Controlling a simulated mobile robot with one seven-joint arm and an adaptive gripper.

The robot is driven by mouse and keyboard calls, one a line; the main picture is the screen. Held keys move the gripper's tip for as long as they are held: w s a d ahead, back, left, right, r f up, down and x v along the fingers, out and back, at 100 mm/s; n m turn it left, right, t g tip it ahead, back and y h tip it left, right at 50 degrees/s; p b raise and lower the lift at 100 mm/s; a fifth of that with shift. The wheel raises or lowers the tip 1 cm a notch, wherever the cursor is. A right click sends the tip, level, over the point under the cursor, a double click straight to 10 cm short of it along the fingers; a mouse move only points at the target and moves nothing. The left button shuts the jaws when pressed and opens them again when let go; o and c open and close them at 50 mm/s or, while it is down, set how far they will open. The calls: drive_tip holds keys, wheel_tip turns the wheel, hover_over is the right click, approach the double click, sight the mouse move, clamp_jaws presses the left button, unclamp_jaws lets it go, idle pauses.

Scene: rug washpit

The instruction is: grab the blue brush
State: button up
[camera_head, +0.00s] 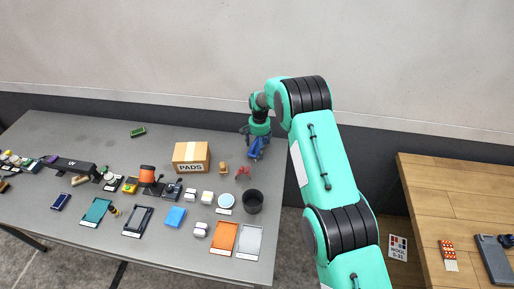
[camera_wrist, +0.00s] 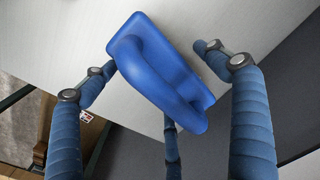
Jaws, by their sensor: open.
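The blue brush (camera_wrist: 160,72) fills the middle of the wrist view, a rounded blue body with a raised handle loop, lying slanted on the light grey table. My gripper (camera_wrist: 156,58) is open, with a blue padded finger on either side of the brush and a third finger showing below it. The fingers look apart from the brush; whether any touches it I cannot tell. In the head view my gripper (camera_head: 257,146) is low over the table's far right corner, where the blue of brush and fingers is hard to separate.
A cardboard PADS box (camera_head: 191,157) stands left of my gripper, with red-handled pliers (camera_head: 242,172) and a black cup (camera_head: 252,201) nearer the front. Trays, white blocks and tools crowd the grey table (camera_head: 85,131). The wall is close behind; a wooden table (camera_head: 440,190) stands right.

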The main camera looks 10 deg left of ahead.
drive_tip(key=c, duration=1.4)
drive_tip(key=shift+o, duration=0.2)
drive_tip(key=shift+r, duration=0.15)
drive_tip(key=shift+r, duration=1.65)
drive_tip(key=s+d, duration=0.2)
drive_tip(key=s, duration=0.3)
drive_tip(key=s+d+r, duration=0.1)
drive_tip(key=s+d, duration=0.1)
drive_tip(key=s, duration=0.3)
drive_tip(key=s+d, duration=0.1)
drive_tip(key=s, duration=0.3)
drive_tip(key=shift+s+d+r, duration=0.2)
drive_tip(key=shift+s+d, duration=0.2)
